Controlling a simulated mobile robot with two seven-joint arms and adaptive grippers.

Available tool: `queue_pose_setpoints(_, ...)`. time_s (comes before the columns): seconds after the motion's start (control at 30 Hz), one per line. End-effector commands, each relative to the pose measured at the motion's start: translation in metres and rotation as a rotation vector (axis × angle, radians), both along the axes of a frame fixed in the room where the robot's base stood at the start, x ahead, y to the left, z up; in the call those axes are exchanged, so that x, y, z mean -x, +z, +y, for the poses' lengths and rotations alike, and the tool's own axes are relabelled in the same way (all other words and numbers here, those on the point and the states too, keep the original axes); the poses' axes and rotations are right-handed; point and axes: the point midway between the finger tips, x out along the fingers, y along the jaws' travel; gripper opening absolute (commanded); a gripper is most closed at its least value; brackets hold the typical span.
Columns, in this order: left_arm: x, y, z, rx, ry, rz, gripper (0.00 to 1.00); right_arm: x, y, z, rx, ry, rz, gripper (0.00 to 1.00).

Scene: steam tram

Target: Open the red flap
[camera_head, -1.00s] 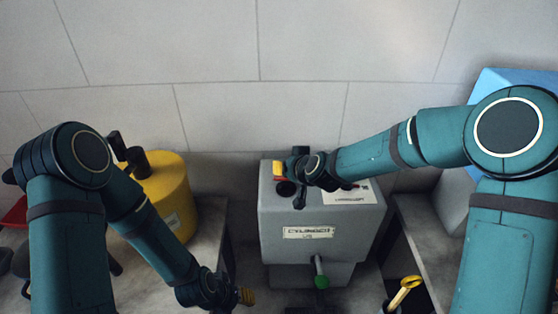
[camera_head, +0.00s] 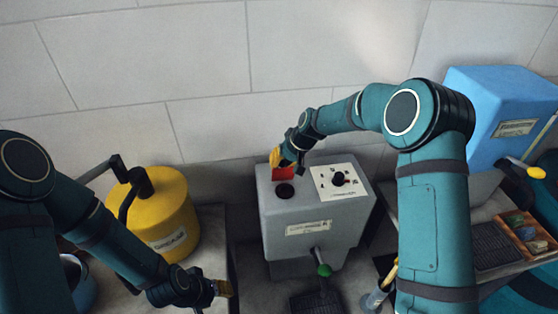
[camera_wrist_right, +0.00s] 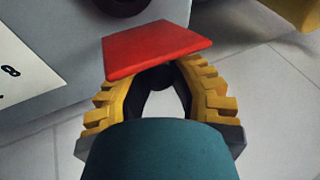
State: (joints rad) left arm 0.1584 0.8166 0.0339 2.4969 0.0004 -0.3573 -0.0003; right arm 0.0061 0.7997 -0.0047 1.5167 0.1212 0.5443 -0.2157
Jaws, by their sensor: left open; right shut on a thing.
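The red flap (camera_head: 284,174) is at the back left of the grey cylinder box's top (camera_head: 272,222). It stands raised, and the round dark opening (camera_head: 284,191) in front of it is uncovered. My right gripper (camera_head: 277,158), with yellow fingers, is at the flap from behind and above. In the right wrist view the flap (camera_wrist_right: 155,48) lies across the tips of the gripper's two yellow fingers (camera_wrist_right: 158,82), which are shut on it; their exact contact is partly hidden. My left gripper (camera_head: 222,288) is open and empty, low at the left, away from the box.
A yellow grease can (camera_head: 165,218) stands left of the box. A green-knobbed lever (camera_head: 323,270) sticks out of the box front. A white plate with a dial (camera_head: 341,181) is on its top. A blue box (camera_head: 502,115) and a tray of small blocks (camera_head: 525,236) are at right.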

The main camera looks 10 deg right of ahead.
Motion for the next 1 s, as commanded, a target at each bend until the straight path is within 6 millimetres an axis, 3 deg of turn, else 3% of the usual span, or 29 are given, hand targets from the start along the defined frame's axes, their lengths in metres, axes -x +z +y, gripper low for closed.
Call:
queue_pose_setpoints(0.4,-0.0002,0.0056,-0.0001,0.000,-0.001,0.001,0.47,-0.0106,-0.0040,0.0007,0.000,0.002,0.170,0.00)
queue_pose_setpoints(0.9,-0.0002,0.0058,-0.0002,0.000,-0.001,0.001,0.47,-0.0113,-0.0045,0.0004,-0.001,0.001,0.188,0.00)
queue_pose_setpoints(0.93,-0.0002,0.0058,-0.0002,0.000,-0.001,0.001,0.47,-0.0113,-0.0045,0.0004,-0.001,0.001,0.188,0.29)
queue_pose_setpoints(1.0,-0.0002,0.0058,-0.0002,0.000,-0.001,0.001,0.47,-0.0114,-0.0044,0.0003,-0.001,0.001,0.188,0.53)
